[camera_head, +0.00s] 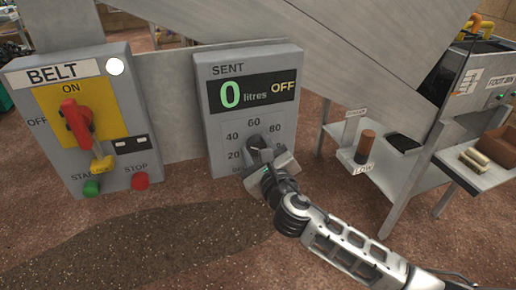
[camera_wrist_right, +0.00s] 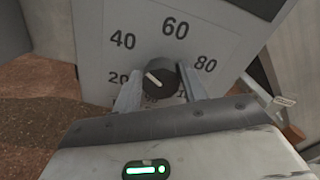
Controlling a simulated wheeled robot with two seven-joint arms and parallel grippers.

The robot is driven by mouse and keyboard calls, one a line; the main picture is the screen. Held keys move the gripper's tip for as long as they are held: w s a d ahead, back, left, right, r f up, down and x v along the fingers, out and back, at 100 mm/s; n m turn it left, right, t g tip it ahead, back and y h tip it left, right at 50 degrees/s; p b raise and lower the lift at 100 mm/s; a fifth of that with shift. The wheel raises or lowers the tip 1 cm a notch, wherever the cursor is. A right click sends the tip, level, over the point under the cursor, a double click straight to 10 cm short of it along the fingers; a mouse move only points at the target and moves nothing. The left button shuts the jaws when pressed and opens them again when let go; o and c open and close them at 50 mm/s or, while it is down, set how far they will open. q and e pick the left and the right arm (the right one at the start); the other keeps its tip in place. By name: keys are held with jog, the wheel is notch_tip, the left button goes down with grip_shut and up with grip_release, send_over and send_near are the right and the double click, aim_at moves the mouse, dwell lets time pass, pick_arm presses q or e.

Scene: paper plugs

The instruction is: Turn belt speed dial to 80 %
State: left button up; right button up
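The belt speed dial is a dark round knob (camera_wrist_right: 161,78) with a white pointer line, on the grey SENT panel (camera_head: 203,110). Its scale shows 20, 40, 60 and 80. In the right wrist view the pointer slants to the upper left, towards the 20–40 side. My right gripper (camera_head: 266,160) is at the knob, with one finger on each side of it. In the right wrist view the fingers (camera_wrist_right: 160,88) are open around the knob; whether either touches it is unclear. In the head view the gripper partly covers the knob and lower scale. My left gripper is not in view.
The display (camera_head: 254,93) reads 0 litres and OFF. To the left is the BELT box (camera_head: 55,165) with a red handle (camera_head: 75,122), a yellow tag, and green and red buttons. A metal stand (camera_head: 395,185) with small shelves is at the right.

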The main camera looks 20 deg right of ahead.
jog(key=c, duration=0.5)
jog(key=shift+m, duration=0.3)
jog(key=m+p, duration=0.1)
jog(key=m, duration=0.3)
jog(key=shift+d+m, duration=0.1)
jog(key=shift+m, duration=0.2)
jog(key=m, duration=0.6)
jog(key=shift+d, duration=0.1)
jog(key=m, duration=1.2)
jog(key=shift+d+f+b, duration=0.15)
jog(key=shift+f+b, duration=0.05)
jog(key=shift+b, duration=0.1)
jog(key=shift+m, duration=0.4)
